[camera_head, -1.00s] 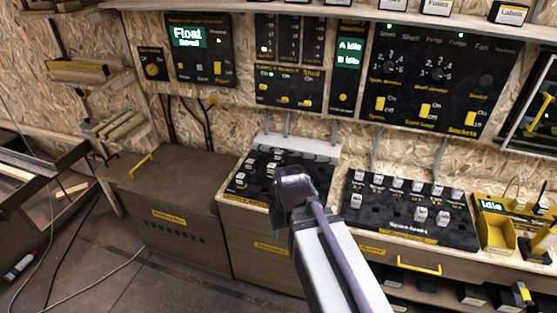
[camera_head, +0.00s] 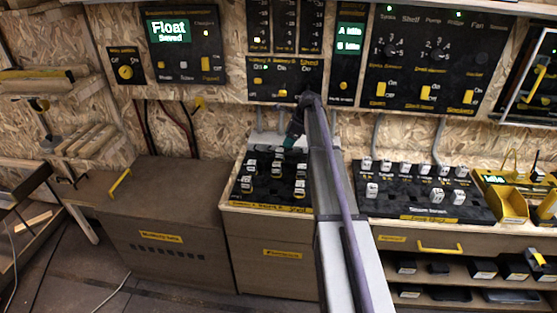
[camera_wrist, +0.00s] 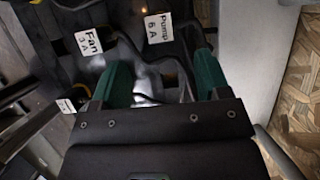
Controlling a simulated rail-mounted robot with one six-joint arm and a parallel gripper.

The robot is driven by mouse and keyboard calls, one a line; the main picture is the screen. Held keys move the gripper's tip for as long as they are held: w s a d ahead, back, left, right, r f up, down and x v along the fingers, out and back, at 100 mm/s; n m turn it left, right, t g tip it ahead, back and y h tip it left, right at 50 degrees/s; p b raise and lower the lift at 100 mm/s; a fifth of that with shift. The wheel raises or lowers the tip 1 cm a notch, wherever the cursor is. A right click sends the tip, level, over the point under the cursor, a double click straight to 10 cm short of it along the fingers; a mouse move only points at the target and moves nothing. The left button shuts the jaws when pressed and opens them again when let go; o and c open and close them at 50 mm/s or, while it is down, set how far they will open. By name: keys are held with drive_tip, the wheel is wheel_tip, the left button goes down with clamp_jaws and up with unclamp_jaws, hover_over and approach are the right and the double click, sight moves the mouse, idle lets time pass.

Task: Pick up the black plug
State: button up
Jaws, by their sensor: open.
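The left fuse board (camera_head: 237,188) is a black panel on the wooden cabinet top. It carries several dark plugs with white labels. In the wrist view, one labelled Pump 6 A (camera_wrist: 158,28) and one labelled Fan 3 A (camera_wrist: 89,41) lie beyond my fingertips, with dark cables around them. I cannot tell which one is the task's black plug. My gripper (camera_wrist: 160,70) is open, with green fingers apart and nothing clearly held between them. In the head view my gripper (camera_head: 290,143) is over the back edge of the left board, partly hidden by my arm.
A right board marked Spare fuses (camera_head: 425,197) holds several white-labelled fuses. A yellow bin (camera_head: 508,205) stands to its right. Wall panels with switches (camera_head: 283,88) hang close behind my gripper. A brown battery box (camera_head: 165,205) stands at left. Grey conduits run up the wall.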

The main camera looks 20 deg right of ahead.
sight(282, 150)
drive_tip(key=b+x, duration=0.7)
drive_tip(key=x, duration=0.2)
drive_tip(key=shift+f, duration=0.3)
drive_tip(key=shift+r, duration=0.25)
drive_tip(key=c, duration=1)
